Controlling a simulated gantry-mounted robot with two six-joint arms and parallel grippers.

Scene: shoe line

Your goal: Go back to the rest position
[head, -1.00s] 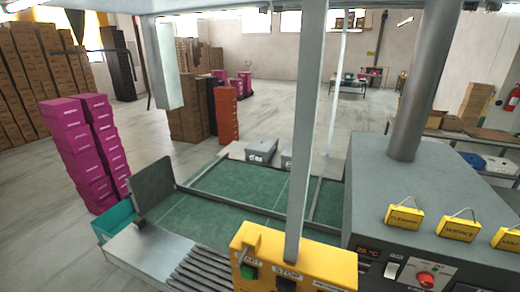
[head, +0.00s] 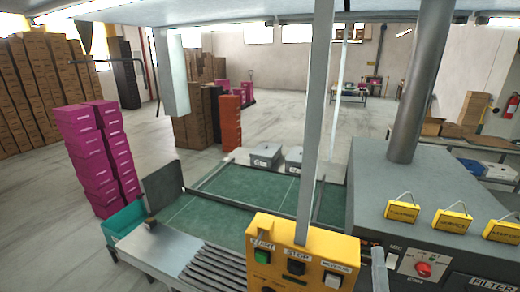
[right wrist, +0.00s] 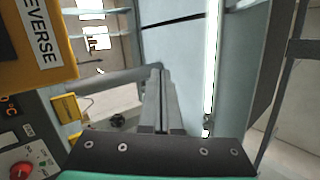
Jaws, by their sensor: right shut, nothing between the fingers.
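My right gripper (head: 378,258) shows as a small grey piece at the bottom of the head view, just right of the yellow control box. In the right wrist view its two grey fingers (right wrist: 158,78) lie together, shut, with nothing between them. The yellow REVERSE panel (right wrist: 38,40) is at the upper left there, apart from the fingers. My left gripper is in neither view.
The yellow control box (head: 300,258) with its buttons stands in front of the green conveyor (head: 215,213). The grey machine (head: 440,200) with yellow tags is at the right. Magenta boxes (head: 97,160) are stacked at the left. Open floor lies behind.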

